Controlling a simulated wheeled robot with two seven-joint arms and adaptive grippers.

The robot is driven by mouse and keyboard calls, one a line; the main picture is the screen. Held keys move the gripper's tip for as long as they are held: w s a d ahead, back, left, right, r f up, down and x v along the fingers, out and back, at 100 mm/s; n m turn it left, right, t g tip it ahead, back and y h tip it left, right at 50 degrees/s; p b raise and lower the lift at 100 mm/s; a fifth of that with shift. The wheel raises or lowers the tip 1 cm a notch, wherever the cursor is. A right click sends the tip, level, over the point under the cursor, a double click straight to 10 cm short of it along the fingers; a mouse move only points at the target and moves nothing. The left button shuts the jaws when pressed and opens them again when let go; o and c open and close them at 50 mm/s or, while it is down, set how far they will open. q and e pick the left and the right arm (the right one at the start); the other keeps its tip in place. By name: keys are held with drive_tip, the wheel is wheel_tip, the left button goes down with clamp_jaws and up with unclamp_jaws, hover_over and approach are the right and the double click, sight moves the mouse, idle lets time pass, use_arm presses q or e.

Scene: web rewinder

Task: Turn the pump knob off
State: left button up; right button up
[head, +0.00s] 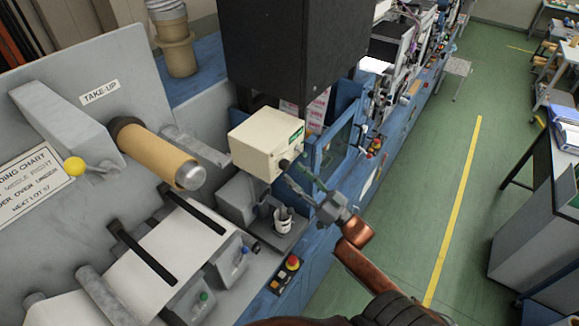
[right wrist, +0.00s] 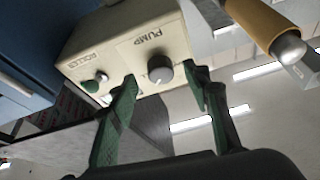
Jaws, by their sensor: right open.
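The pump knob (right wrist: 160,69) is a round grey knob on the front of a cream control box (head: 265,140), under the word PUMP, which reads upside down in the right wrist view. A pale mark shows near its edge; I cannot tell its exact setting. In the head view the knob (head: 284,164) is small and dark. My right gripper (head: 295,174) is open in front of the box. In the right wrist view its green fingers (right wrist: 166,82) stand to either side of the knob, with visible gaps. My left gripper is not in view.
A ROLLER control (right wrist: 92,85) sits beside the pump knob on the same box. A cardboard core (head: 155,153) is on the take-up shaft at left. The green aisle (head: 440,190) at right is clear.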

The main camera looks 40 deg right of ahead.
sight(288, 168)
drive_tip(key=shift+p+x, duration=0.45)
drive_tip(key=shift+x, duration=1.15)
drive_tip(key=c, duration=1.2)
